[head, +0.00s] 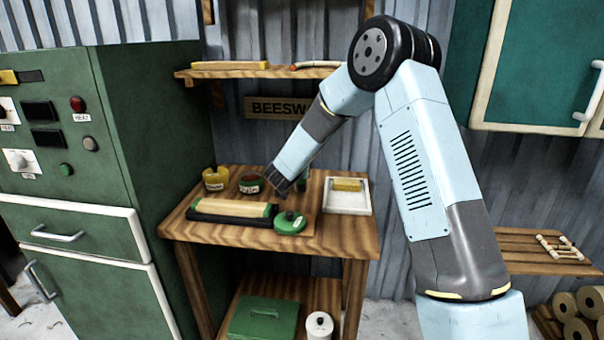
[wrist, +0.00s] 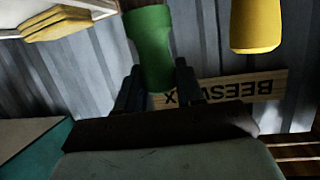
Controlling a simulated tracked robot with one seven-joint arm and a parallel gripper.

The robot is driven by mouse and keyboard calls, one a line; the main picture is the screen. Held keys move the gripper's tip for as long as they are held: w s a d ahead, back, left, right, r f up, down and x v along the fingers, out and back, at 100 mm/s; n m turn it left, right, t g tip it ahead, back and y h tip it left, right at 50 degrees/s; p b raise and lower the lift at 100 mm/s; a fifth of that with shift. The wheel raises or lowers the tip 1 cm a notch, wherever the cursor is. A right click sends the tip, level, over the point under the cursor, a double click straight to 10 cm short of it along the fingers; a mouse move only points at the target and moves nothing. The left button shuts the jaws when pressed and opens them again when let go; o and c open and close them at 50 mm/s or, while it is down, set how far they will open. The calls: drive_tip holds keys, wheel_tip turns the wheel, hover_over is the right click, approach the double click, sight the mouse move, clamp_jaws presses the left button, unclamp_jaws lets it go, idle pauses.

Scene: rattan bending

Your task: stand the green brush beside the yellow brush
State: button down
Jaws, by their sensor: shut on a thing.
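My gripper (head: 283,186) is over the middle of the wooden bench, beside a dark tin. In the wrist view, which is upside down, its two dark fingers (wrist: 158,88) are shut on a green cylindrical thing (wrist: 151,45), which I take for the green brush. In the head view only a sliver of green (head: 303,181) shows behind the gripper. A yellow rounded thing (wrist: 257,25) stands apart from it in the wrist view.
A green lidded tin (head: 290,222) and a roller-like pad (head: 232,209) lie in front. A white tray (head: 335,209) with a yellow block is at right. A shelf (head: 255,73) runs above.

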drive_tip(key=shift+f, duration=1.2)
drive_tip(key=shift+f, duration=0.1)
drive_tip(key=c, duration=0.7)
unclamp_jaws()
drive_tip(key=shift+s+a, duration=0.1)
